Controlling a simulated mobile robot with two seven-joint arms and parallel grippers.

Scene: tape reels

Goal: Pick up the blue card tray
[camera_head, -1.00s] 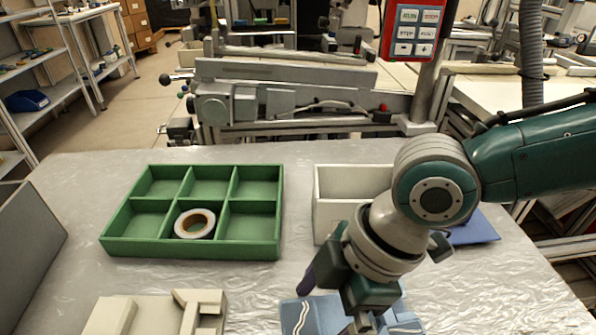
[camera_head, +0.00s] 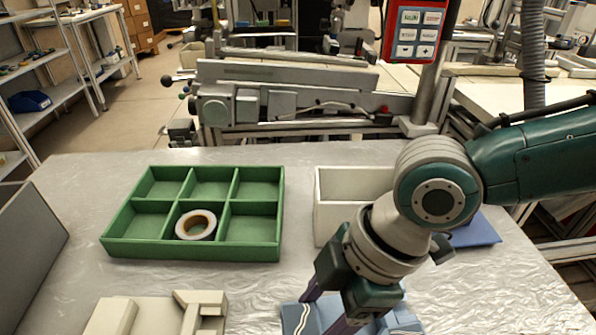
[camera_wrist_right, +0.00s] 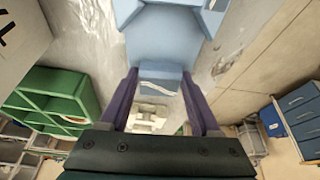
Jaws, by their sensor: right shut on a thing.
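The light blue card tray (camera_head: 292,321) is at the bottom edge of the head view, partly cut off and partly covered by my right gripper. White wavy strips lie on it. My right gripper (camera_head: 326,309) is over the tray, its purple fingers pointing down. In the right wrist view, the fingers (camera_wrist_right: 160,76) are on either side of a blue part of the tray (camera_wrist_right: 172,38), shut on it. I cannot tell whether the tray is lifted off the table. My left gripper is not in view.
A green six-compartment tray (camera_head: 192,252) holds a tape reel (camera_head: 196,224) in its front middle compartment. A white box (camera_head: 330,222) stands behind my right gripper, with a flat blue piece (camera_head: 474,232) to its right. A beige block piece (camera_head: 150,318) lies at the front left.

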